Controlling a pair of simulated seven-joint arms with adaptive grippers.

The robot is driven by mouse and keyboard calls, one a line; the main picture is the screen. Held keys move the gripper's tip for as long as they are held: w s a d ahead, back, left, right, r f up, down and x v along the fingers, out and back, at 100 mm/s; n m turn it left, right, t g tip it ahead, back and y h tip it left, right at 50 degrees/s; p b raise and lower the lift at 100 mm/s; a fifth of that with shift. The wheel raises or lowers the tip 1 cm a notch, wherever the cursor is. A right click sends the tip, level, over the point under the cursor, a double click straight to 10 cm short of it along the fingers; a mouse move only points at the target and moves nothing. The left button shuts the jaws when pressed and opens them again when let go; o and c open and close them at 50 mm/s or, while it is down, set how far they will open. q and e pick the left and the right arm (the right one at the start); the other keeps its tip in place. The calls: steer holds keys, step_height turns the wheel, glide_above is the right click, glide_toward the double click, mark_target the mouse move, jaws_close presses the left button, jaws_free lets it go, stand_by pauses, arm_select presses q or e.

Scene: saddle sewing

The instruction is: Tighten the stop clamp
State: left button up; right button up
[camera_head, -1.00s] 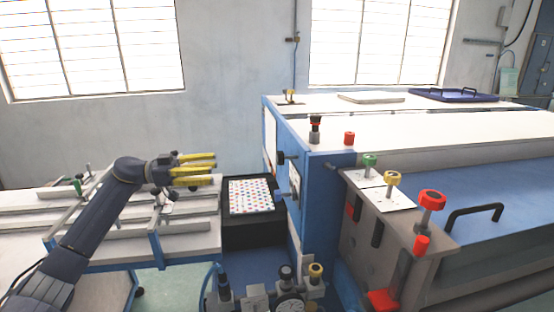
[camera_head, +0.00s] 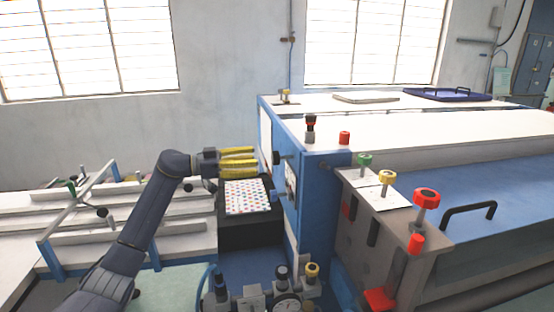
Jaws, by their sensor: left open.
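My left gripper (camera_head: 256,161) has yellow fingers. It is open and empty and points right, at the blue side panel of the machine. A black knob (camera_head: 279,158) sticks out of that panel just right of the fingertips, with a small gap seeming to lie between them. A second, smaller black knob (camera_head: 273,195) sits lower on the panel. Nothing is labelled as the stop clamp, so I cannot tell for sure which part it is. My right gripper does not show.
A black box (camera_head: 250,236) with a dotted sheet (camera_head: 247,197) stands below the gripper. Green (camera_head: 364,161), yellow (camera_head: 387,178) and red (camera_head: 426,198) knobs stand on the machine's right corner. A pressure gauge (camera_head: 288,305) is at the bottom. A railed table (camera_head: 180,240) is at left.

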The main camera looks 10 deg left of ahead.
mark_target(277, 158)
arm_select(q)
steer(key=shift+x, duration=3.95)
steer(key=shift+c, duration=0.4)
jaws_close()
